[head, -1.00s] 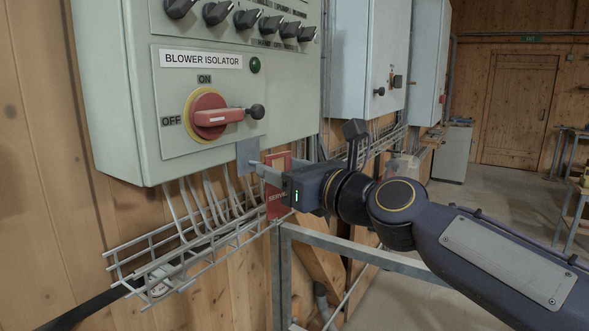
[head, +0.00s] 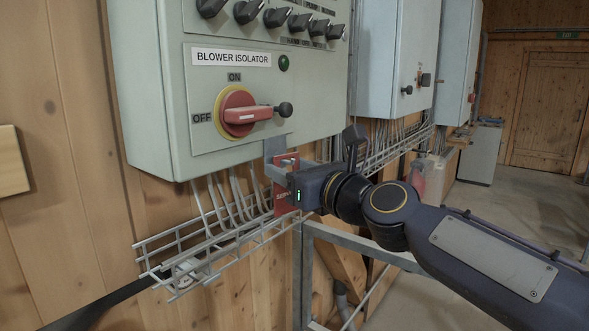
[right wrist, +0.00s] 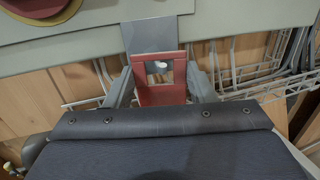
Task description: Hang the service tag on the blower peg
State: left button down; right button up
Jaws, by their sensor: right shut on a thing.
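The red service tag (head: 286,197) hangs upright below the isolator box in the head view. It has a square window near its top in the right wrist view (right wrist: 160,95). My right gripper (head: 280,169) is shut on the tag, with a finger at each side of it. The grey bracket plate (head: 274,147) sits under the box's lower edge, just behind the tag. A small pale round end, seemingly the blower peg (right wrist: 161,65), shows within the tag's window. I cannot tell whether it passes through. My left gripper is not in view.
The blower isolator box (head: 160,100) with its red rotary switch (head: 240,113) is just above the gripper. A wire cable tray (head: 210,250) with grey cables runs below. A grey metal frame (head: 360,246) stands under my right arm.

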dwell(0.4)
jog(key=o, duration=1)
jog(key=b+v, duration=0.1)
jog(key=v, duration=0.7)
jog(key=s+d+f+n+g+h, duration=0.2)
jog(key=s+d+f+n, duration=0.3)
jog(key=s+f+n, duration=0.3)
jog(key=s+d+f+n+g+h, duration=0.3)
jog(key=s+d+f+n, duration=0.3)
jog(key=f, duration=0.9)
jog(key=s+d+f+n+g+h, duration=0.2)
jog(key=s+d+f+n, duration=0.4)
jog(key=s+f+n, duration=0.4)
notch_tip(320, 180, down, 3)
jog(key=n+g, duration=0.1)
jog(key=n, duration=0.1)
jog(key=shift+s+r+n+g+h, duration=0.2)
jog(key=shift+s+n+g+h, duration=0.1)
jog(key=shift+h, duration=0.1)
jog(key=shift+w, duration=0.1)
